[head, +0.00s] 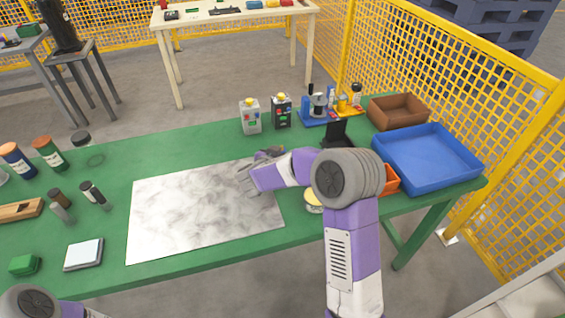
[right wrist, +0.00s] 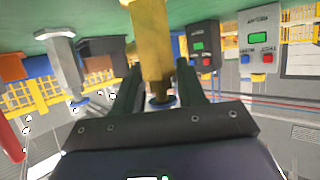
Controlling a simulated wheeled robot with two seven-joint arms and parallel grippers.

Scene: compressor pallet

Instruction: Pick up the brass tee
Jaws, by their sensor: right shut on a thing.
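My right gripper (head: 248,180) is above the right part of the grey-white marbled plate on the green table, at the end of my purple and white arm. In the right wrist view its two dark fingers (right wrist: 160,88) are shut on a gold-coloured brass piece, the brass tee (right wrist: 150,45). Only part of the tee shows, so its full shape cannot be told. A blue end shows at the tee between the fingers. In the head view I cannot make out the tee. My left gripper is out of view.
A silver fitting (right wrist: 65,60) shows beside the tee in the wrist view. Two control boxes (head: 250,116) stand at the table's back. A blue tray (head: 463,172) and a brown bin (head: 410,104) are at the right. The marbled plate (head: 165,220) is mostly bare.

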